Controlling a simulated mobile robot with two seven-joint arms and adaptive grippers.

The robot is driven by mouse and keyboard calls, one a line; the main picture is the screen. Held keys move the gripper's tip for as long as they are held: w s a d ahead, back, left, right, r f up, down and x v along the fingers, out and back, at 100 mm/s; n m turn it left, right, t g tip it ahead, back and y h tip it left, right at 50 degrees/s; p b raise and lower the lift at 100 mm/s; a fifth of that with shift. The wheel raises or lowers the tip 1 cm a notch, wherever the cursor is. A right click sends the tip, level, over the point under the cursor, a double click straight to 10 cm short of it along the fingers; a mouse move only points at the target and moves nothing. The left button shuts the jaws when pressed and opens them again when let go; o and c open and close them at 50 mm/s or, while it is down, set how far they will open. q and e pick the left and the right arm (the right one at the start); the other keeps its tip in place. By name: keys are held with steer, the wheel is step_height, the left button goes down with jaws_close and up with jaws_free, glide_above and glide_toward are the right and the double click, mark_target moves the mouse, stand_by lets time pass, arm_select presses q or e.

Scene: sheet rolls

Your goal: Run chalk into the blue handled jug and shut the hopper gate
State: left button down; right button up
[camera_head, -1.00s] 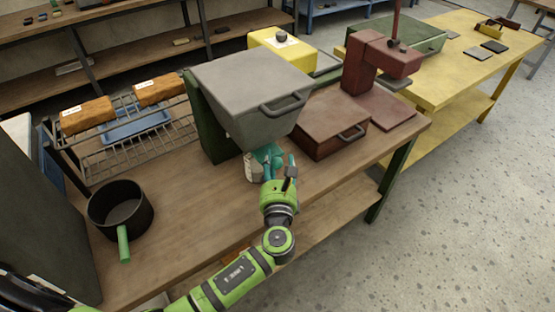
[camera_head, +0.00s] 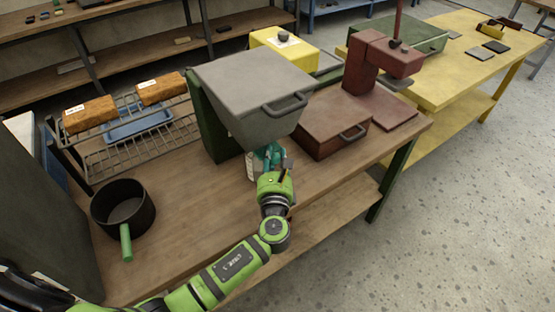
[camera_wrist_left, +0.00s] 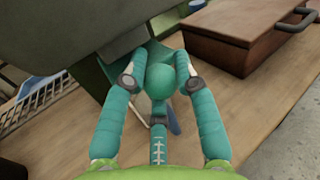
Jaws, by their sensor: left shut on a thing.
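The grey hopper (camera_head: 250,90) stands on a green support on the wooden bench, with a grey bar handle on its front. My left gripper (camera_head: 273,160) is under the hopper's front. In the left wrist view its two teal fingers (camera_wrist_left: 154,80) are shut on a round teal knob (camera_wrist_left: 160,84), which appears to be the gate's knob. A pale vessel (camera_head: 251,170), probably the jug, shows beside the gripper beneath the hopper, mostly hidden. A blue strip (camera_wrist_left: 174,122) below the knob may be its handle. The gate's position and any chalk are hidden. My right gripper is not in view.
A dark pot with a green handle (camera_head: 123,207) stands on the bench at left. A wire rack (camera_head: 130,155) is behind it. A reddish-brown box (camera_head: 325,130) and a red stand (camera_head: 365,65) are right of the hopper. The bench front is mostly clear.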

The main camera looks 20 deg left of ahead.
arm_select(q)
steer(key=c, duration=0.9)
jaws_free()
steer(key=shift+c, duration=0.2)
steer(key=v, duration=1.2)
steer(key=shift+d, duration=0.1)
